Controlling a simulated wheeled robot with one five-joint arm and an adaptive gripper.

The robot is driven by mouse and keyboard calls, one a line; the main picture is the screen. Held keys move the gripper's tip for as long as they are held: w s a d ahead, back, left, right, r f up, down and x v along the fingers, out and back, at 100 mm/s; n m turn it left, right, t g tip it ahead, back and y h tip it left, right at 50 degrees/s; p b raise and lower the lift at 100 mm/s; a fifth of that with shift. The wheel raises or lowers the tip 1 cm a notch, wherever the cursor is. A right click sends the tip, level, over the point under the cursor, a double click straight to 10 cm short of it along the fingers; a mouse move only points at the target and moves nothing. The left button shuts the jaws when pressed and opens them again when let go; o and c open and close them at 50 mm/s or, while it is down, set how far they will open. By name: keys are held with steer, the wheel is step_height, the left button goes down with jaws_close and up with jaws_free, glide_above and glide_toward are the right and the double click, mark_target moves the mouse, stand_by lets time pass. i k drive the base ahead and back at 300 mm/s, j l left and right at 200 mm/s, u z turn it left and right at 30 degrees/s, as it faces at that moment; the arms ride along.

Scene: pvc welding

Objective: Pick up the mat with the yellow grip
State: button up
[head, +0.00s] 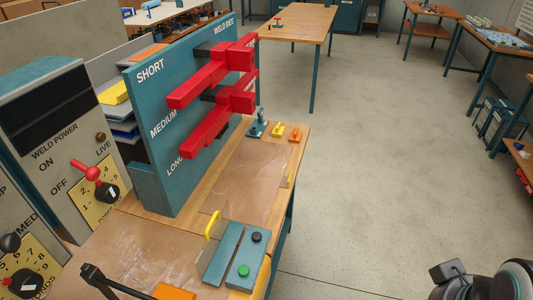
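A clear, shiny sheet-like mat (252,172) lies flat on the wooden bench, with a narrow yellow strip (291,180) at its right edge. A second glossy sheet (135,250) covers the near part of the bench. A raised yellow grip (212,224) stands near a greyish panel edge, left of the teal control box. I cannot tell which sheet this grip belongs to. My gripper cannot be made out. Only rounded grey and black parts, apparently mine, show at the bottom right, apart from the bench.
A teal board with red clamp arms (215,85) rises behind the mat. A teal box with green and black buttons (246,262) stands in front. Weld power cabinets (60,150) are at left. Small orange and yellow pieces (286,132) sit at the bench's far end. Floor at right (385,170) is clear.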

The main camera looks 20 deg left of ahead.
mark_target(245, 192)
steer(key=i, duration=1.75)
steer(key=i+u, duration=0.35)
steer(key=i+l+u, duration=0.3)
steer(key=j+u, duration=0.1)
steer(key=u, duration=4.7)
